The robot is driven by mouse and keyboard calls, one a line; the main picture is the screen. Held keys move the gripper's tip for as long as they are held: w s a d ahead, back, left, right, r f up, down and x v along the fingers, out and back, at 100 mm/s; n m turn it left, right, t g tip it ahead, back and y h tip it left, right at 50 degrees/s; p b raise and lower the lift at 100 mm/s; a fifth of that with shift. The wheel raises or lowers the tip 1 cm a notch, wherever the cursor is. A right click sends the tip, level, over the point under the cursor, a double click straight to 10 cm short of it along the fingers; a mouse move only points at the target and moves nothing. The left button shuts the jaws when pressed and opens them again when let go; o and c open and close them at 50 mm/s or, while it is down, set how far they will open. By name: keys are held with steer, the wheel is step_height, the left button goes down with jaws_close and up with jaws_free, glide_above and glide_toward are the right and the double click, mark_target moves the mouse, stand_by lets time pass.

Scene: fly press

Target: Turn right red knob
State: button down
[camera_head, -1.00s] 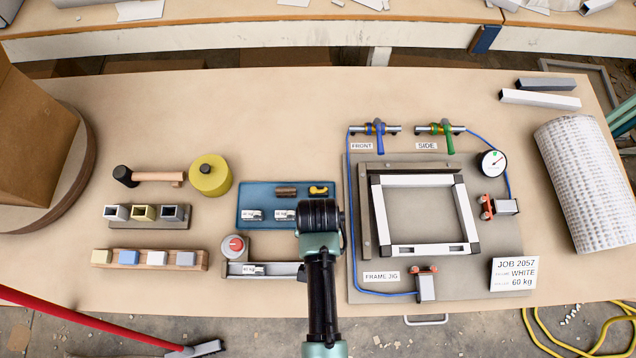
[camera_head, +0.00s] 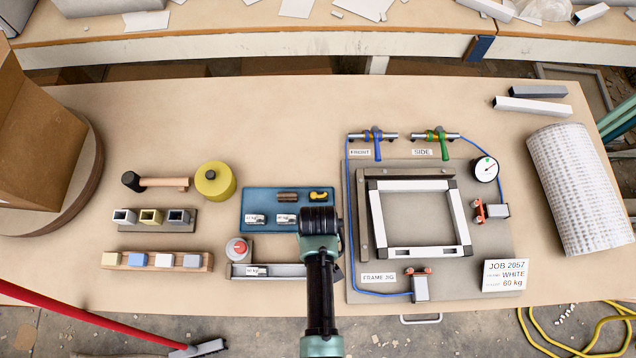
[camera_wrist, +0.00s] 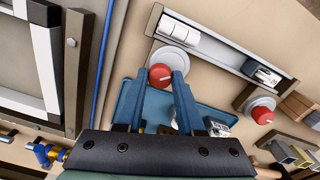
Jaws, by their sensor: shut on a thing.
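The right red knob (camera_wrist: 160,77) sits on a round grey base, between the two blue fingers of my gripper (camera_wrist: 162,74) in the wrist view. The fingers are shut on it, one on each side. In the head view my arm hides this knob and the fingertips. The left red knob (camera_wrist: 263,116) stands apart on its own round base at the right of the wrist view. It also shows in the head view (camera_head: 237,247), left of my wrist.
A blue tray (camera_head: 260,231) with small parts lies just behind the knobs. The frame jig (camera_head: 487,258) with its white frame stands close to the right of my arm. A yellow round tool (camera_head: 214,181) and a mallet (camera_head: 160,182) lie to the left.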

steer(key=n+p, duration=0.1)
steer(key=n, duration=0.4)
steer(key=shift+r+n, duration=0.15)
steer(key=shift+n, duration=0.15)
steer(key=shift+w+n+p, duration=0.1)
steer(key=shift+n+p, duration=0.55)
steer(key=shift+n, duration=1.45)
steer(key=c, duration=0.5)
jaws_free()
step_height(320, 180, up, 13)
steer(key=shift+f, duration=0.1)
